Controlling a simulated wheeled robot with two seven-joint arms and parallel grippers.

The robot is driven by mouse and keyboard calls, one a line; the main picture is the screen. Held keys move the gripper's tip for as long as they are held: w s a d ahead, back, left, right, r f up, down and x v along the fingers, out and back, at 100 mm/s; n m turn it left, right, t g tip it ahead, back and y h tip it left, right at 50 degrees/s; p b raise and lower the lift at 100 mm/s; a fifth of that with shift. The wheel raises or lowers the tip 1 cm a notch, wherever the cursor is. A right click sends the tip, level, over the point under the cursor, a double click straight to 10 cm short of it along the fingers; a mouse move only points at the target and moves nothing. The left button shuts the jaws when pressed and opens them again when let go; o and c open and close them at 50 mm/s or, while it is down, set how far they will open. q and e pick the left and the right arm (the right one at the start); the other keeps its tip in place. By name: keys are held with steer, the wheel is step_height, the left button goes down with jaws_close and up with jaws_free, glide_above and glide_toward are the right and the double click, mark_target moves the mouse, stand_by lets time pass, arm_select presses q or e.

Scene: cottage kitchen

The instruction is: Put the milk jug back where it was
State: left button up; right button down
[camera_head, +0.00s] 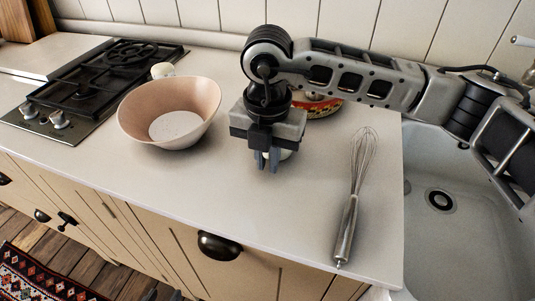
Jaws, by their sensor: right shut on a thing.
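My right gripper (267,160) points down over the counter, right of the bowl, with its fingers shut on a small white thing (286,154). This looks like the milk jug, but the gripper and its fingers hide most of it. I cannot tell whether it touches the counter. A wide pinkish bowl (135,116) stands to the left with a round white patch in its bottom. My left gripper is not in view.
A whisk (350,215) lies right of the gripper, near the sink (440,245). A red-patterned dish (322,107) sits behind the gripper, partly hidden. A small cream-white object (162,70) stands behind the bowl, near the gas hob (95,85). The front-middle counter (235,205) is clear.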

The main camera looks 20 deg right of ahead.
steer(key=shift+f, duration=0.2)
steer(key=c, duration=1.5)
jaws_free()
steer(key=shift+r, duration=0.1)
step_height(320, 180, up, 12)
steer(key=shift+r+b, duration=0.15)
steer(key=shift+b, duration=0.5)
